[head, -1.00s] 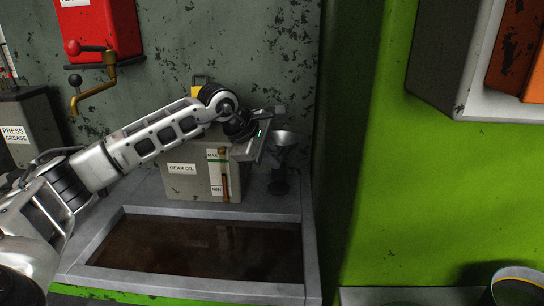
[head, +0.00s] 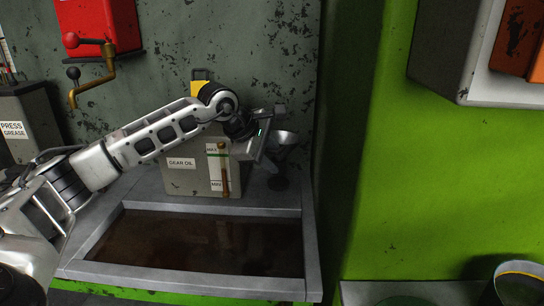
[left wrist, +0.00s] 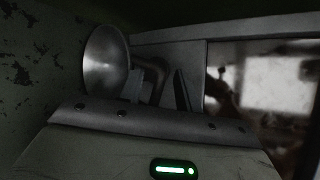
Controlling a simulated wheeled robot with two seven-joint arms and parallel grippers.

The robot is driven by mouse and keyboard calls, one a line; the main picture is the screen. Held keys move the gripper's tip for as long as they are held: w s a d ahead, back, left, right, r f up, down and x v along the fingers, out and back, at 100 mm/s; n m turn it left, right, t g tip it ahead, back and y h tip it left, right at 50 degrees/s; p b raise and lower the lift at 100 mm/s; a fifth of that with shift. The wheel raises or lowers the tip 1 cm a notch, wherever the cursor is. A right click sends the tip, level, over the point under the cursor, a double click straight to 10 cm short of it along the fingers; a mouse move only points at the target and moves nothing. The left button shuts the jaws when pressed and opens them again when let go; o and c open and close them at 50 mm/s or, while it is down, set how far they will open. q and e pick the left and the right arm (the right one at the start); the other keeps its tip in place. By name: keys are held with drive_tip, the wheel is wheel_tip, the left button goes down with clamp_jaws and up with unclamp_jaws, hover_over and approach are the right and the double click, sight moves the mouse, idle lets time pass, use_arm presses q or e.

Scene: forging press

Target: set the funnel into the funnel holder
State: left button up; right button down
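The funnel (head: 285,138) is a grey metal cone with its wide mouth up, at the right end of my left arm in the head view. It also shows in the left wrist view (left wrist: 104,60), with a curved handle running toward the fingers. My left gripper (head: 267,150) is beside the funnel and appears shut on its handle; its fingers (left wrist: 160,90) show in the wrist view. A dark funnel holder (head: 278,182) stands on the ledge just below the funnel. Whether the spout touches it is hard to tell. My right gripper is not in view.
A grey gear oil box (head: 188,183) stands left of the holder, behind a sunken dark basin (head: 200,242). A green wall (head: 420,190) is close on the right. A red box with a crank (head: 85,25) hangs at upper left.

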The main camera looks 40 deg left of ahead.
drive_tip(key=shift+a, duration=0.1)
use_arm(q)
drive_tip(key=shift+s+a+r, duration=0.15)
drive_tip(key=shift+s+r, duration=0.15)
drive_tip(key=shift+r, duration=0.15)
drive_tip(key=v, duration=1.5)
drive_tip(key=shift+b, duration=0.4)
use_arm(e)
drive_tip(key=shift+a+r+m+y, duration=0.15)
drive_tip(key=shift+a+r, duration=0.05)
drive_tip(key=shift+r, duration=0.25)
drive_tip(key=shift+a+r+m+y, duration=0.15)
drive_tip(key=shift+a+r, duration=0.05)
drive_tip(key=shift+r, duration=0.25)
